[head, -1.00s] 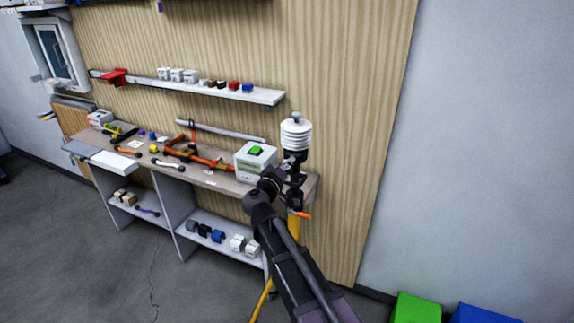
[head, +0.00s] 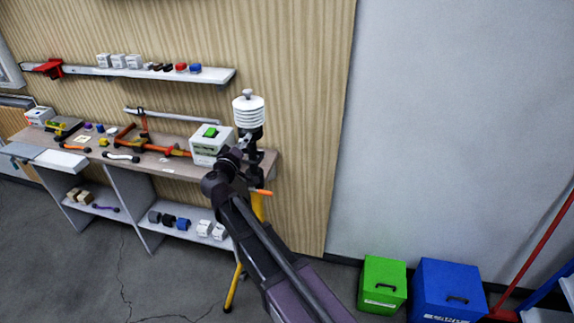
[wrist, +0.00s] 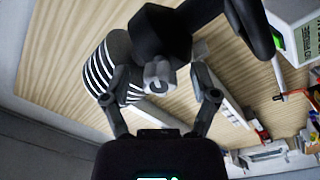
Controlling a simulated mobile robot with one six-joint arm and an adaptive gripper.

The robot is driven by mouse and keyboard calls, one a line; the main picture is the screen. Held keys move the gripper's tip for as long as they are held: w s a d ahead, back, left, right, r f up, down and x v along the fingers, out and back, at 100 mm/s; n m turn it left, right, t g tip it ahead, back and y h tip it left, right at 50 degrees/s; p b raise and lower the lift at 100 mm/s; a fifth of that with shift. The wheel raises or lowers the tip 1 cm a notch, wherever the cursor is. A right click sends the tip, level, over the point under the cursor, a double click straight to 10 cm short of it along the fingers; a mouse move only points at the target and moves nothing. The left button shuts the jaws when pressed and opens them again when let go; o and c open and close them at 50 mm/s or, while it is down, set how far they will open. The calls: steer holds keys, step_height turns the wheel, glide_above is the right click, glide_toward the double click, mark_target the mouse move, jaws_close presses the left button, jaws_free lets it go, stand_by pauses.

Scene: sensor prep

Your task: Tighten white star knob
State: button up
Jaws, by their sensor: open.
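The white star knob (wrist: 159,76) shows in the wrist view as a small pale grey-white lobed piece on a black mount (wrist: 160,35). My gripper (wrist: 158,82) is open, one finger on each side of the knob. I cannot tell whether either finger touches it. In the head view my gripper (head: 238,170) is beside the black mount under the white ribbed sensor shield (head: 248,112), and the knob is hidden there. The shield also shows in the wrist view (wrist: 103,75), tilted in the picture. A yellow tripod leg (head: 234,290) stands below.
A workbench (head: 180,168) left of the mount holds a white box with a green top (head: 211,146) and several tools. A wall shelf (head: 165,72) hangs above. Green (head: 383,284) and blue (head: 447,290) boxes stand on the floor at right.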

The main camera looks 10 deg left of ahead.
steer(key=shift+n, duration=0.3)
steer(key=n, duration=0.5)
steer(key=shift+n+y, duration=0.3)
steer(key=shift+y, duration=0.1)
steer(key=n, duration=1.8)
steer(key=shift+y, duration=0.3)
steer(key=s, duration=1.4)
steer(key=w+d+f+m+g+h+p, duration=0.1)
steer(key=w+d+f+m+g, duration=0.1)
steer(key=d+m, duration=0.4)
steer(key=w+d+f+m+g+h+p, duration=0.1)
steer(key=d+f+m+g, duration=0.3)
steer(key=d, duration=0.9)
steer(key=w+d+f+m+g+h+p, duration=0.1)
steer(key=w+d+f+m+g+h, duration=0.1)
steer(key=d+m, duration=0.6)
steer(key=shift+w+d+f+g+h, duration=0.3)
steer(key=shift+d+f+g+h, duration=0.55)
steer(key=shift+g, duration=0.65)
